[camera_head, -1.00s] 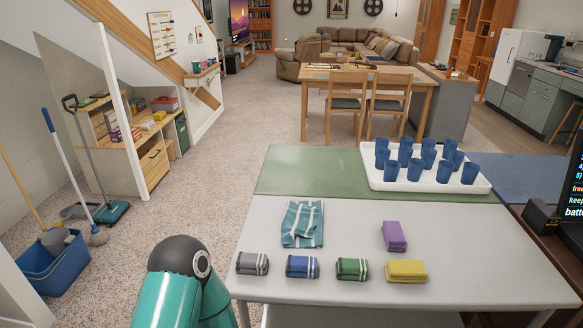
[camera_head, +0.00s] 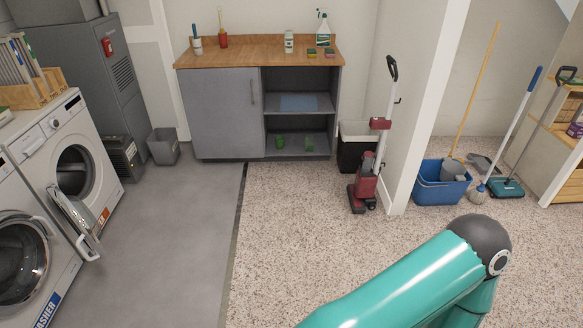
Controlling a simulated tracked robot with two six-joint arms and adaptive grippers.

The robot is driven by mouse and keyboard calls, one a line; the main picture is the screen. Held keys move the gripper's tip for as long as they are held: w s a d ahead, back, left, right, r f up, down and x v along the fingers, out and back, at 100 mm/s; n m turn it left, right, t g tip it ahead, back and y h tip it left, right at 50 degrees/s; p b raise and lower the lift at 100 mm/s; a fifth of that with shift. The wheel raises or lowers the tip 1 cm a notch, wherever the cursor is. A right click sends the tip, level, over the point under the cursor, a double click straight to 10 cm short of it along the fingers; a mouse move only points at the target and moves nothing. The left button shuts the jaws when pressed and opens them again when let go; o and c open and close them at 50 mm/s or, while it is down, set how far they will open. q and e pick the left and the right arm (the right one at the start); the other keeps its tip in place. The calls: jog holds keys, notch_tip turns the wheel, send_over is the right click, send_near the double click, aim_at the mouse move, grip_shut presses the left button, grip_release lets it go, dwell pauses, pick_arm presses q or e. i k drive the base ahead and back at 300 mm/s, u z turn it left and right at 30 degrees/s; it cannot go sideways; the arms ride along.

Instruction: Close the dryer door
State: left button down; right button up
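Two white front-loading machines stand at the left edge. The nearer one is the washer (camera_head: 30,262), marked by a blue label on its lower front; its round door looks shut. The farther machine, apparently the dryer (camera_head: 46,146), has a dark round drum opening (camera_head: 74,172). A teal link of my arm crosses the lower right, well away from the machines. Neither of my grippers is in view.
Grey floor (camera_head: 170,235) before the machines is clear. A small grey bin (camera_head: 164,147) stands near the grey cabinet (camera_head: 221,113) with a wooden top. A red upright vacuum (camera_head: 366,183), a blue mop bucket (camera_head: 441,188) and a wall end stand at right.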

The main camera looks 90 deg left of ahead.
aim_at(72, 216)
jog(key=z, duration=0.25)
jog(key=i, duration=0.2)
jog(key=u, duration=2.3)
jog(key=k, duration=1.6)
jog(key=z, duration=0.75)
jog(key=i, duration=0.1)
jog(key=u, duration=2.7)
jog(key=i, duration=0.95)
jog(key=z, duration=0.15)
